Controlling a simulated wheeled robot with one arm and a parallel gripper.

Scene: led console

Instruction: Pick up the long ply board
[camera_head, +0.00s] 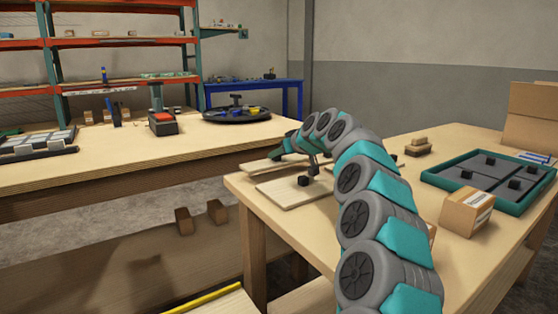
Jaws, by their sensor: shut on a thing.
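The long ply board (262,165) is a pale, narrow strip at the left end of the right-hand workbench. It lies behind a broader pale board (287,194) that has a black knob on top. My gripper (313,161) reaches down at the long board, shut on it. The fingertips are small and partly covered by my arm, and the exact grip point is hard to see. I cannot tell whether the long board touches the bench or is slightly raised.
The workbench (460,135) also carries a teal-rimmed tray (432,180) with black blocks, a cardboard box (467,211) and small wooden blocks (418,147). Another bench (120,170) stands to the left with a round black tray (236,115). Floor shows between the benches.

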